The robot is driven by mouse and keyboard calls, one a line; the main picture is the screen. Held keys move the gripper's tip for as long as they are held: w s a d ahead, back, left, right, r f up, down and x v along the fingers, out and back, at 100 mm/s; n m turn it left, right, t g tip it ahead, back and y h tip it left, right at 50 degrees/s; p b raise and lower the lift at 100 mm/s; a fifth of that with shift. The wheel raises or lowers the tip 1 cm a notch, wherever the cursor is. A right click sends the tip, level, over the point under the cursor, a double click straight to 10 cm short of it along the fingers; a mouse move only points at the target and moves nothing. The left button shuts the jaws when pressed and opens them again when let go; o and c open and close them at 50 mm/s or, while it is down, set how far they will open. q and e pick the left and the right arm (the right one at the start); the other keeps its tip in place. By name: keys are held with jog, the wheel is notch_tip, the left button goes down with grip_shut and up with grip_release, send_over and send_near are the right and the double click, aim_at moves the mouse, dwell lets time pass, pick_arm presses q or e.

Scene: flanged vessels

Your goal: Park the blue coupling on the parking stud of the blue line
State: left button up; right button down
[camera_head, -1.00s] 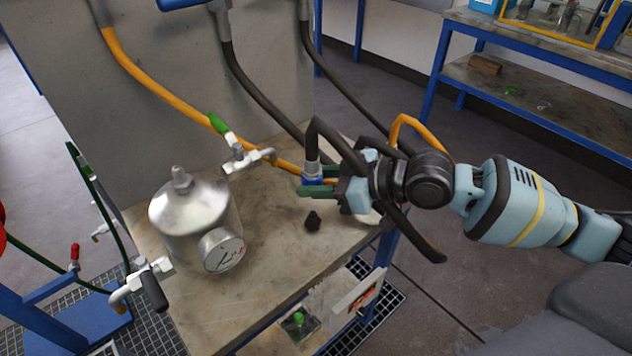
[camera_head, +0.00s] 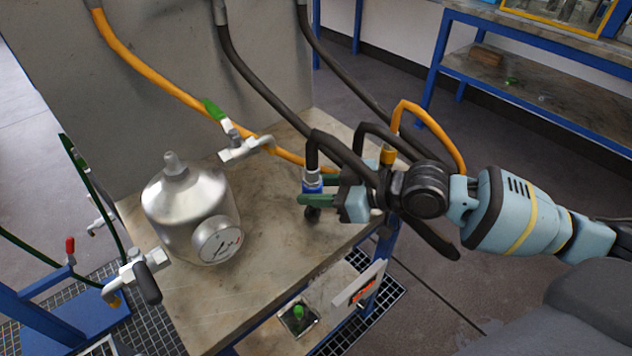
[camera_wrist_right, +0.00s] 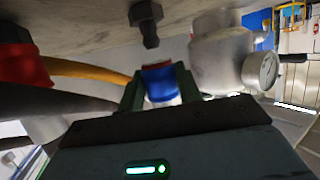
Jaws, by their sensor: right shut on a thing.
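My right gripper (camera_head: 318,190) is shut on the blue coupling (camera_head: 312,187), with a green finger on each side of it. A dark hose runs up from the coupling's grey top. The dark parking stud (camera_head: 311,214) stands on the bench just under the coupling and is partly hidden by the gripper in the head view. The right wrist view, which is upside down, shows the stud (camera_wrist_right: 147,22) whole, with a small gap to the blue coupling (camera_wrist_right: 160,82). They look nearly lined up. My left gripper is not in view.
A steel vessel with a gauge (camera_head: 190,215) stands on the bench (camera_head: 265,265) left of the gripper. A green-handled valve (camera_head: 235,143) is behind it. Dark and orange hoses (camera_head: 150,78) cross behind the coupling. A red part (camera_wrist_right: 22,68) is close in the wrist view.

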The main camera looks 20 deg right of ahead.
aim_at(313, 209)
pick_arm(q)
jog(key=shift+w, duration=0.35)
pick_arm(e)
jog(key=shift+f, duration=0.1)
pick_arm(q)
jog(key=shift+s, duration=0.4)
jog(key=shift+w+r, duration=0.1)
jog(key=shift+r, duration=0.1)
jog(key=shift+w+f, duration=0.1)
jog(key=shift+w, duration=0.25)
pick_arm(e)
jog(key=shift+f, duration=0.15)
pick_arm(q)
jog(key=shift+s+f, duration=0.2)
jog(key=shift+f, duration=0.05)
pick_arm(e)
jog(key=shift+f, duration=0.45)
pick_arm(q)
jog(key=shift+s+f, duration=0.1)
pick_arm(e)
jog(key=shift+f, duration=0.1)
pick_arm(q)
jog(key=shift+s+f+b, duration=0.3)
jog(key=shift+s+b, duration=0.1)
pick_arm(e)
jog(key=shift+f, duration=0.4)
jog(key=shift+f, duration=0.1)
